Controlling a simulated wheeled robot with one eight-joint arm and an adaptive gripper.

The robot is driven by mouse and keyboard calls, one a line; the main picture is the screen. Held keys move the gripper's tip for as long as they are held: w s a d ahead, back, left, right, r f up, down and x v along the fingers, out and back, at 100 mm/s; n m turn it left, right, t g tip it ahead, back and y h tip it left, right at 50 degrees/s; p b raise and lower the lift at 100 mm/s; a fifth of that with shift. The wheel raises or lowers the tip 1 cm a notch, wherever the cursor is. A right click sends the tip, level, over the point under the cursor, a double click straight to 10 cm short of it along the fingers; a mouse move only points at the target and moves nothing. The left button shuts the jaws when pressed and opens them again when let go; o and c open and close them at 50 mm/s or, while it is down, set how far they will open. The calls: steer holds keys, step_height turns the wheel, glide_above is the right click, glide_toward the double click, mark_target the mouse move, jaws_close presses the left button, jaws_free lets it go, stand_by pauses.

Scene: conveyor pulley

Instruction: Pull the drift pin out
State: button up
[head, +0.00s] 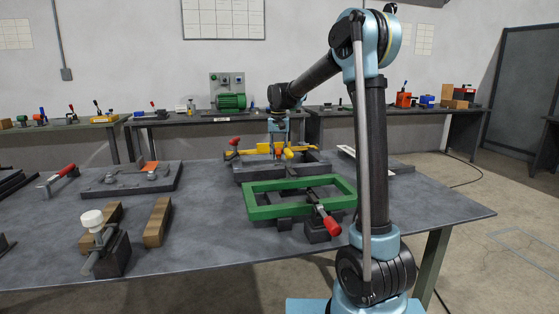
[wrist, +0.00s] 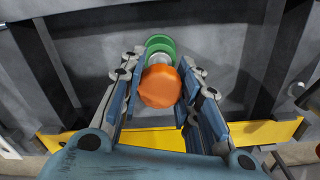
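The drift pin, seen as an orange rounded head (wrist: 160,87) with a green round collar (wrist: 160,46) beyond it, stands in the middle of the wrist view. My gripper (wrist: 163,62) has its two fingers on either side of the orange head. The fingers look spread, and I cannot tell whether either one touches the head. In the head view my gripper (head: 279,143) points down over the dark fixture (head: 255,172) with yellow bars. The pin's lower part is hidden.
A yellow bar (wrist: 265,132) runs across the fixture behind my fingers. In the head view a green frame (head: 270,212) with a red-handled clamp (head: 330,223) stands in front.

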steer(key=shift+r, duration=0.65)
jaws_close()
stand_by(0.4)
step_height(320, 180, up, 11)
stand_by(2.3)
